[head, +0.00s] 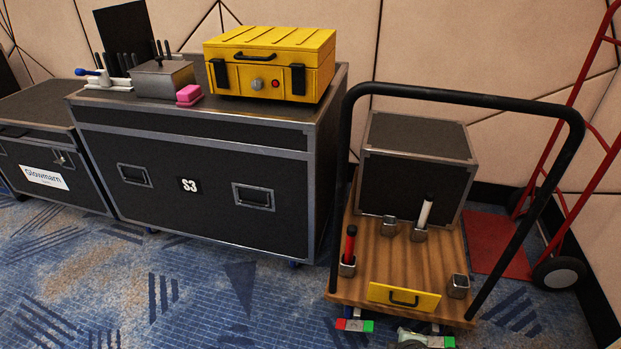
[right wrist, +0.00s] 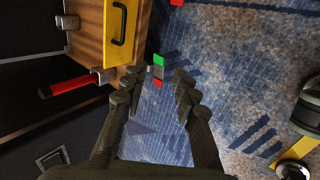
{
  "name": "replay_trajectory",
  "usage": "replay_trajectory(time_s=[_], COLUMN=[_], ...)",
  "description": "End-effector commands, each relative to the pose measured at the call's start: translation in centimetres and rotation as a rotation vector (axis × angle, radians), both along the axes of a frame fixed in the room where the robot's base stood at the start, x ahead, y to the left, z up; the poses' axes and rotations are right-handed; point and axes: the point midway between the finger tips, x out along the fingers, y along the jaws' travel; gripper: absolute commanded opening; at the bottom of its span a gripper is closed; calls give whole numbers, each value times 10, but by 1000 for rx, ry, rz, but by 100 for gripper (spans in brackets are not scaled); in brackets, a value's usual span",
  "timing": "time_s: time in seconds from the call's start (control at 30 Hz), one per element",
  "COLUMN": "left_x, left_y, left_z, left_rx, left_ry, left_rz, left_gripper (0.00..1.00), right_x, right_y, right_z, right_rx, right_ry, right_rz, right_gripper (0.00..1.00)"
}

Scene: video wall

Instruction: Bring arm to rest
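My right gripper (right wrist: 155,90) shows in the right wrist view with its dark fingers spread apart. No object is between the fingertips; blue carpet shows through the gap. It points toward the floor beside the front edge of the wooden cart (right wrist: 90,40). How far the fingers are from the cart is hard to tell.
The cart (head: 392,262) carries a black box (head: 415,170), a red marker (head: 350,245), a white marker (head: 425,211) and a yellow handled panel (head: 403,297). A black case (head: 215,165) bears a yellow toolbox (head: 270,62). Carpet (head: 200,300) is clear in front.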

Motion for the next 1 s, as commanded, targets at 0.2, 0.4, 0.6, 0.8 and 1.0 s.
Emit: replay_trajectory(time_s=[0.2, 0.4, 0.6, 0.8, 1.0], left_x=[3, 6, 5, 1, -2], left_y=[0, 0, 0, 0, 0], left_z=[2, 3, 3, 1, 1], left_rx=[0, 0, 0, -1, -1], left_ry=[-6, -14, -11, -2, 3], left_rz=[0, 1, 0, 1, 0], left_gripper=[70, 70, 70, 70, 70], right_x=[-32, -63, -100, -133, -160], right_y=[34, 23, -6, -34, -55], right_z=[46, 85, 118, 141, 157], right_rx=[223, 362, 450, 486, 499], right_ry=[19, 41, 56, 59, 60], right_rz=[-276, -536, -781, -958, -1083], right_gripper=[29, 29, 29, 29, 29])
